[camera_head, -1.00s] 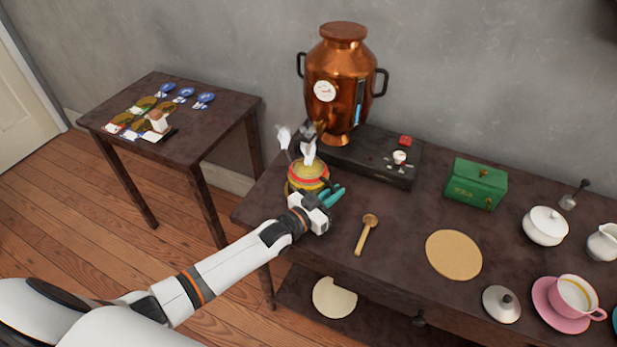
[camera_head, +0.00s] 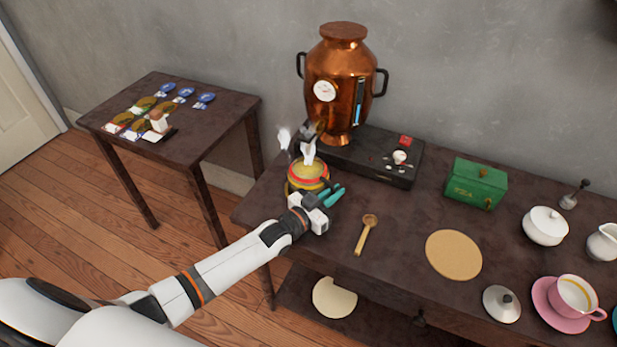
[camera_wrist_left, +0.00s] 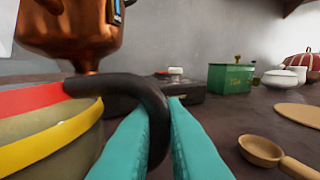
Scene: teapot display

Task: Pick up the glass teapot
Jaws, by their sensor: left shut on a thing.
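The glass teapot (camera_head: 307,178) has a red band and a yellow band. It stands upright at the left end of the long dark table, in front of the copper urn. Its body (camera_wrist_left: 45,145) fills the left of the left wrist view. Its black curved handle (camera_wrist_left: 152,95) reaches between the teal fingers of my left gripper (camera_wrist_left: 160,140). That gripper, seen from above in the head view (camera_head: 333,194), is shut on the handle, at the teapot's near right side. I cannot tell whether the teapot's base touches the table. My right gripper is not in view.
A copper urn (camera_head: 338,75) rises close behind the teapot, by a black base (camera_head: 385,165). A wooden spoon (camera_head: 366,234), round tan mat (camera_head: 453,255) and green box (camera_head: 475,184) lie to the right. White wisps (camera_head: 308,152) hang above the teapot. A side table (camera_head: 215,108) stands left.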

